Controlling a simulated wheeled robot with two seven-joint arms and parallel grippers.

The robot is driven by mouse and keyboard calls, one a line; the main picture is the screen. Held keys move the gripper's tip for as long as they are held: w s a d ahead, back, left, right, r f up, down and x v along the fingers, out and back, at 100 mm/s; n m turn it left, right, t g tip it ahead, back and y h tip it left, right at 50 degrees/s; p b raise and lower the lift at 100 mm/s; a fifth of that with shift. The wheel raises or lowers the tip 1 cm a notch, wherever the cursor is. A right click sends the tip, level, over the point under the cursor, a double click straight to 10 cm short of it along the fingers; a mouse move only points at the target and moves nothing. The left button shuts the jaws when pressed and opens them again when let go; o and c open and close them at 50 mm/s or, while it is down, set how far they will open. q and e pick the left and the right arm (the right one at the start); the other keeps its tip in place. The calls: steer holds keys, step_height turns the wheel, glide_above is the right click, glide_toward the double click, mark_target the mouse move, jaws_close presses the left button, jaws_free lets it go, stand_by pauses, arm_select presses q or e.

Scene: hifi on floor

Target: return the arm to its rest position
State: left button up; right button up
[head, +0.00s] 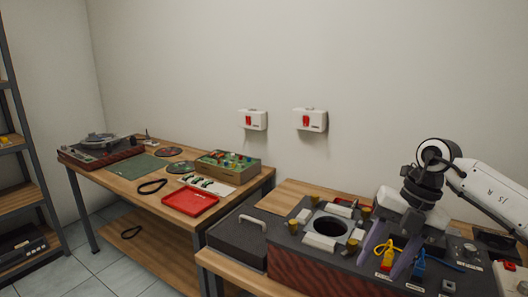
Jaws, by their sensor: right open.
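My right arm (490,190) comes in from the right edge, bent at a dark round joint. My right gripper (386,252) hangs below it, pointing down over the hi-fi unit (310,268) on the near bench. Its two grey-purple fingers are apart, and I see nothing held between them. A yellow plug (386,263) and a blue plug (418,267) stand close by its fingertips on the unit's top. I cannot tell whether the fingers touch the unit. My left gripper is not in view.
The unit's top has a round dark opening (330,225) and brass-coloured knobs. A grey case (233,235) is at its left. The left bench holds a turntable (98,147), a red tray (190,202) and a wooden box (228,172). Two white boxes (311,119) hang on the wall.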

steer(key=s+a+f+m+t+y+b, duration=0.1)
steer(key=s+a+f+y, duration=0.15)
steer(key=a+y, duration=0.45)
steer(key=s+a+f+y+b, duration=0.1)
steer(key=s+a+y, duration=0.2)
steer(key=a, duration=0.9)
steer(key=s+a+f+m+t+y+b, duration=0.1)
steer(key=s+a+f+y, duration=0.15)
steer(key=a+y, duration=0.45)
steer(key=d+f+m+t+h+b, duration=0.2)
steer(key=d+f+m+t+h, duration=0.2)
steer(key=f+m+t+h, duration=0.45)
steer(key=d+f+m+t+h+b, duration=0.1)
steer(key=d+f+m+t+h, duration=0.35)
steer(key=m, duration=0.75)
steer(key=s+d+f+m+g+h+b, duration=0.1)
steer(key=s+d+f+m+g+h, duration=0.1)
steer(key=s+f, duration=0.6)
steer(key=s+d+f+m+g+h+b, duration=0.1)
steer(key=s+d+f+m+g+h, duration=0.1)
steer(key=s+d+f+m, duration=0.3)
steer(key=s+d+f+g, duration=0.1)
steer(key=s+f, duration=0.3)
steer(key=f, duration=0.3)
steer(key=shift+d+f+g, duration=0.25)
steer(key=shift+d+g, duration=0.05)
